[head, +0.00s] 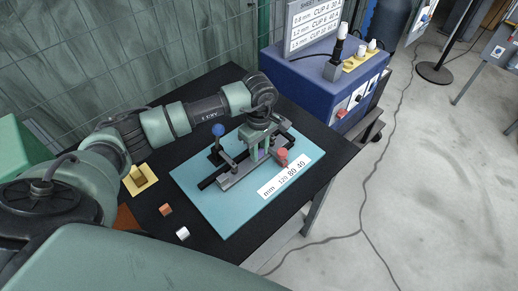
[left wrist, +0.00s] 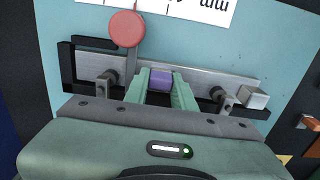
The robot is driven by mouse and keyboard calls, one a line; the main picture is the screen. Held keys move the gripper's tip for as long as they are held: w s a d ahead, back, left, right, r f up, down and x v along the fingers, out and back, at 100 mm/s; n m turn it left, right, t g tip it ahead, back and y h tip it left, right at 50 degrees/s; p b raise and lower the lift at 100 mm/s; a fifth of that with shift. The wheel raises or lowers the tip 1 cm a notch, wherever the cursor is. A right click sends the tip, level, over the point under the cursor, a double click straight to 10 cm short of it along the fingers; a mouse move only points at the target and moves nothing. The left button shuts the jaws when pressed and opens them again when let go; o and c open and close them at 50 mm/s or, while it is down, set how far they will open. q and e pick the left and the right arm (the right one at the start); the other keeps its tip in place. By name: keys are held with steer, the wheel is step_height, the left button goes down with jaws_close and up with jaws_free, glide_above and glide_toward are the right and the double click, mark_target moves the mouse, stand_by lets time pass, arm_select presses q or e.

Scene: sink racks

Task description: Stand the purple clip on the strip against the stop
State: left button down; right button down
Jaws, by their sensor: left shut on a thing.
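The purple clip (left wrist: 160,79) is between the two green fingers of my left gripper (left wrist: 159,86) in the left wrist view. The gripper is shut on it. In the head view my left gripper (head: 260,148) points down over the strip, and only a bit of purple shows between its fingers. The strip (left wrist: 205,82) is a grey metal bar in a black frame. The clip overlaps the strip in the picture; I cannot tell whether it touches it. A silver block (left wrist: 252,97) sits at the strip's right end in the left wrist view, apart from the clip; it may be the stop.
The teal board (head: 208,210) carries a number label (head: 285,178). An orange block (head: 165,209), a white-topped block (head: 182,233) and a yellow holder (head: 140,180) lie to the left.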

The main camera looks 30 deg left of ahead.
arm_select(q)
steer(key=shift+f, duration=0.2)
steer(key=c, duration=1.5)
jaws_free()
steer(key=shift+r, duration=0.1)
steer(key=shift+o, duration=0.2)
arm_select(e)
steer(key=shift+d+f, duration=0.15)
steer(key=shift+d, duration=0.1)
